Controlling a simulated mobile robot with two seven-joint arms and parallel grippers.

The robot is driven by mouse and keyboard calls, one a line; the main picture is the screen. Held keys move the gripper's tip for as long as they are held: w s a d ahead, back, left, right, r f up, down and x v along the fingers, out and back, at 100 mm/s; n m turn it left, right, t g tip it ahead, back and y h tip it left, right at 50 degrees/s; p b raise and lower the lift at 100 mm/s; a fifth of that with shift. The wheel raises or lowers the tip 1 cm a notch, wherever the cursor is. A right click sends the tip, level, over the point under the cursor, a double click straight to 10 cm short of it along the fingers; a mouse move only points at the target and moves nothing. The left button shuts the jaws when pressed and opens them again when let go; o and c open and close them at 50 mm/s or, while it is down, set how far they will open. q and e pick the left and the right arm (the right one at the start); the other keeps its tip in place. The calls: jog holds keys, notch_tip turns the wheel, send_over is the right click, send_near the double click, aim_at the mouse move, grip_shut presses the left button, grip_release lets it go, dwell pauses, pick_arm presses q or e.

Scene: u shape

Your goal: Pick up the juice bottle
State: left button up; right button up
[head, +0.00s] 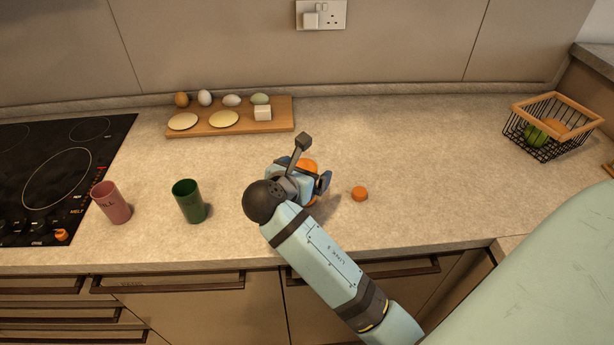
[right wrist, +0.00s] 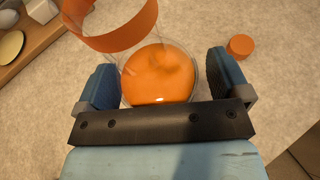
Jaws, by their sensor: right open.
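The juice bottle (head: 309,166) is on the counter, mostly hidden behind my right gripper (head: 301,180) in the head view. In the right wrist view the bottle (right wrist: 160,76) looks clear, with orange juice inside and an orange band (right wrist: 118,28). My right gripper (right wrist: 161,72) is open, with one blue finger on each side of the bottle. A small gap seems to show at each finger; contact is hard to tell. An orange cap (head: 359,194) lies on the counter to the right; it also shows in the right wrist view (right wrist: 240,46). My left gripper is out of view.
A green cup (head: 188,202) and a pink cup (head: 111,203) stand to the left, beside the black hob (head: 60,165). A wooden board (head: 282,118) with several eggs is behind. A wire basket (head: 545,128) stands far right. The counter between cap and basket is clear.

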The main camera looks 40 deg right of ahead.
jog(key=shift+a, duration=0.1)
jog(key=c, duration=1.3)
jog(key=shift+r, duration=0.1)
